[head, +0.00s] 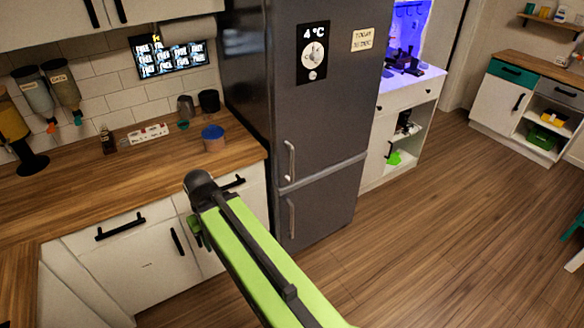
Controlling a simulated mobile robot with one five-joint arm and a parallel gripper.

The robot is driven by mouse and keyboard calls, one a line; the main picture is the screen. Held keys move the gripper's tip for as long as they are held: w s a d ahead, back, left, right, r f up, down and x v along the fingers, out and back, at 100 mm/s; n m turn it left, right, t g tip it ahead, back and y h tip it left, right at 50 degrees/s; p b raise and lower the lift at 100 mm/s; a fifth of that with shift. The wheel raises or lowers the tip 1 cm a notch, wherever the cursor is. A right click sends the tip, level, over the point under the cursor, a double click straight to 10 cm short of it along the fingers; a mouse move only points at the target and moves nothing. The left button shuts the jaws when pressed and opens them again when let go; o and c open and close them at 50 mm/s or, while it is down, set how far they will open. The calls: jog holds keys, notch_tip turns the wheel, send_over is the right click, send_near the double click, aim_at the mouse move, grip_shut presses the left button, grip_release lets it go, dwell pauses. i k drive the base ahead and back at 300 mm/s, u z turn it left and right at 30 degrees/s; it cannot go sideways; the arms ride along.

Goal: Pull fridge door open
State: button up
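The dark grey fridge (325,125) stands in the middle of the head view. It has an upper door (335,115) and a lower door (328,205), with a light seam between them. Both doors look shut. A silver upright handle (290,160) is at the left edge of the upper door, and another handle (291,217) is on the lower door. My green arm reaches up from the bottom and ends in a black joint left of the fridge handles. My gripper's fingers do not show; they are hidden beyond or below the joint.
A wooden counter (90,175) with white drawers is at the left, holding a blue-lidded jar (213,138) and a power strip (147,134). A white shelf unit (398,135) stands right of the fridge. The wooden floor (440,225) in front and right is mostly clear.

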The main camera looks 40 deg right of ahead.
aim_at(319, 123)
jog(key=z, duration=0.05)
jog(key=i, duration=0.9)
jog(key=u, duration=0.05)
